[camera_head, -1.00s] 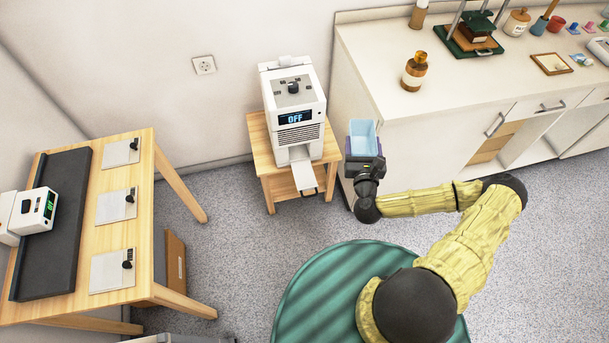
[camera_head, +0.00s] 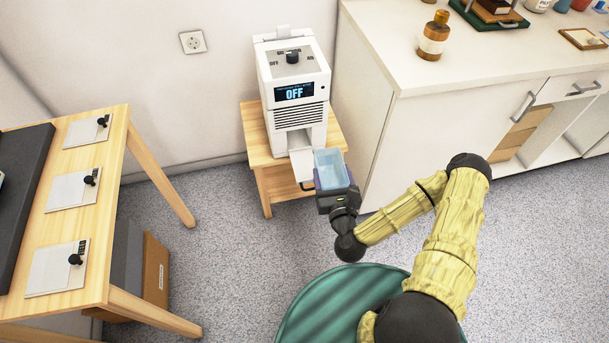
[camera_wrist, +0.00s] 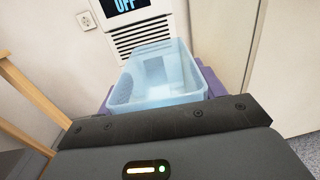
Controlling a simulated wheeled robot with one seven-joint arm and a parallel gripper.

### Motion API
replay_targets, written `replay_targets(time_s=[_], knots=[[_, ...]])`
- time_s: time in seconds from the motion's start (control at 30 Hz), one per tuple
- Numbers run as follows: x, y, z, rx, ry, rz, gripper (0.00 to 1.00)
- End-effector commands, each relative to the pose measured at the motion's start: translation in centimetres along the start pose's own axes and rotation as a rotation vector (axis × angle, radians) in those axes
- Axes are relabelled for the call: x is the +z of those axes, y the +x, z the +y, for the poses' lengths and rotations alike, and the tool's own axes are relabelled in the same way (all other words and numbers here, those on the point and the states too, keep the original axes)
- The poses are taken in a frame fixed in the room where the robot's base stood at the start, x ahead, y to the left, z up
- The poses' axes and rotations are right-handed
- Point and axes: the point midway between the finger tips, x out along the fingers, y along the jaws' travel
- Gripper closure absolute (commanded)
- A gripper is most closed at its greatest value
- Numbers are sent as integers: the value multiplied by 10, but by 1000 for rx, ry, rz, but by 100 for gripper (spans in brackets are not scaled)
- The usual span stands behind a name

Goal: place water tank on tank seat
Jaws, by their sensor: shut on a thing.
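The water tank is a light-blue, see-through open box (camera_head: 331,167), held upright in my gripper (camera_head: 333,188). In the wrist view the tank (camera_wrist: 155,78) sits between purple finger pads (camera_wrist: 212,80), and the gripper is shut on it. The white machine (camera_head: 293,85) with an "OFF" display stands on a small wooden table. A flat white tray, likely the tank seat (camera_head: 302,165), sticks out from the machine's lower front. The tank is just right of and in front of this tray, partly overlapping it in the head view. Whether they touch cannot be told.
A wooden stand (camera_head: 253,148) carries the machine. A white cabinet (camera_head: 440,110) rises close on the right, with a brown bottle (camera_head: 433,36) on top. A wooden bench (camera_head: 95,215) stands at the left. The floor between is clear.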

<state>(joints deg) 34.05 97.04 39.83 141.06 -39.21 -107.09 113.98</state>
Motion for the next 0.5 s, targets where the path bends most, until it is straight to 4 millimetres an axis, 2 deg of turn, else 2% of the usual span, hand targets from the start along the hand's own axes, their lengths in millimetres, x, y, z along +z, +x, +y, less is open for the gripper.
replay_targets(time_s=[0.03,0.2,0.33,0.5], knots=[[-21,-3,6,15,-1,0,62],[-52,-12,20,47,-3,1,62],[-69,-18,28,67,-5,0,62],[-75,-22,33,77,-5,-1,62]])
